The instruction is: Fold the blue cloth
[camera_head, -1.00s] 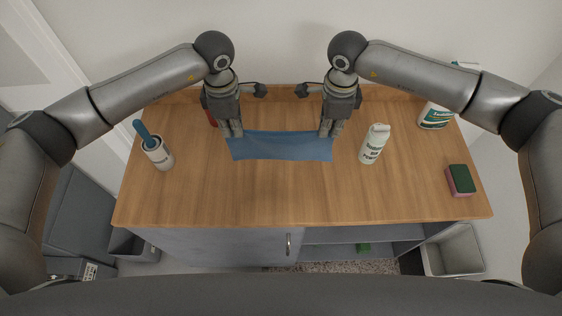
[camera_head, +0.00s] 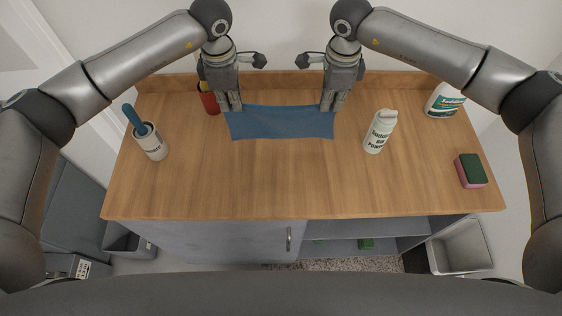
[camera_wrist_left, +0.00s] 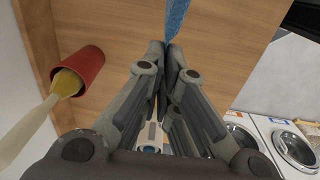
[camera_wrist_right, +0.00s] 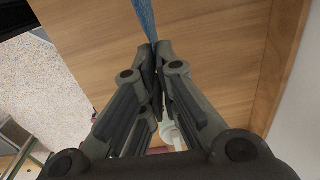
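The blue cloth (camera_head: 282,124) shows as a wide, short strip near the back of the wooden tabletop, stretched between my two grippers. My left gripper (camera_head: 230,108) is shut on its back left corner. In the left wrist view the cloth (camera_wrist_left: 176,18) appears as a thin edge running to the closed fingertips (camera_wrist_left: 166,48). My right gripper (camera_head: 333,108) is shut on its back right corner. In the right wrist view the cloth (camera_wrist_right: 146,18) is also edge-on at the closed fingertips (camera_wrist_right: 155,50). Whether the cloth's lower part touches the table cannot be told.
A red cup (camera_head: 209,103) stands close beside my left gripper. A white powder bottle (camera_head: 380,133), a spray bottle (camera_head: 443,101) and a sponge (camera_head: 470,171) are at right. The middle and front of the tabletop (camera_head: 265,185) are clear.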

